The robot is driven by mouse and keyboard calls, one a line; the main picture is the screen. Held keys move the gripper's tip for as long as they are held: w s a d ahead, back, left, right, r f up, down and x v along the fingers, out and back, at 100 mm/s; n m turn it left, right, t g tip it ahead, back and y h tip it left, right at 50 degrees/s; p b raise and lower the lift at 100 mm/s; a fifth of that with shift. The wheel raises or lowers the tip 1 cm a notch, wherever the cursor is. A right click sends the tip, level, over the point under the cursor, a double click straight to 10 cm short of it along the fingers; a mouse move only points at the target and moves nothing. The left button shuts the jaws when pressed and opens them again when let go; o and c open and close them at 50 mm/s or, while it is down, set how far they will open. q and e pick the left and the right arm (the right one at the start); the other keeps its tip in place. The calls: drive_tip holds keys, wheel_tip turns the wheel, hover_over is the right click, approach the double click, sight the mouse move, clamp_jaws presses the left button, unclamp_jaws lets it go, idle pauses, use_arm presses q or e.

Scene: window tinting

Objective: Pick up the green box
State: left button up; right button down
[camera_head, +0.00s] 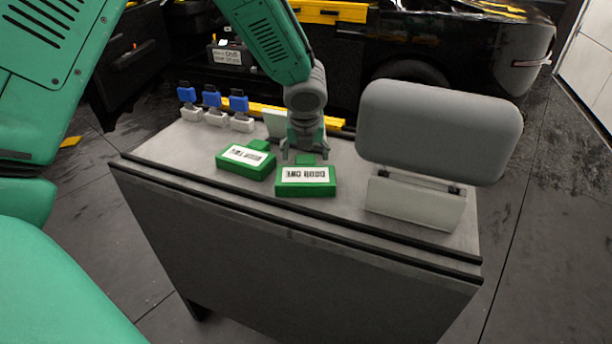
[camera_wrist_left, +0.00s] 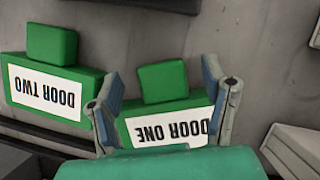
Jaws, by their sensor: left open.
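Two green boxes with raised green blocks on top and white labels stand on the grey table. The right one (camera_head: 306,188), labelled DOOR ONE in the left wrist view (camera_wrist_left: 163,130), is directly below my left gripper (camera_head: 304,150). The left one (camera_head: 240,168), labelled DOOR TWO in the left wrist view (camera_wrist_left: 50,92), sits just to its left. My left gripper is open and points down. In the left wrist view, its fingers appear on either side of the DOOR ONE box's raised block (camera_wrist_left: 163,82). Contact cannot be told. My right gripper is not in view.
A large grey padded panel on a pale base (camera_head: 415,203) stands at the table's right. Several small blue-topped white items (camera_head: 213,108) stand at the back left. A yellow bar (camera_head: 265,110) lies along the back. A black car (camera_head: 470,60) is behind.

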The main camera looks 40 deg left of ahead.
use_arm(q)
drive_tip(key=x, duration=0.3)
drive_tip(key=shift+w+r, duration=0.1)
drive_tip(key=shift+r, duration=0.1)
drive_tip(key=c, duration=1.4)
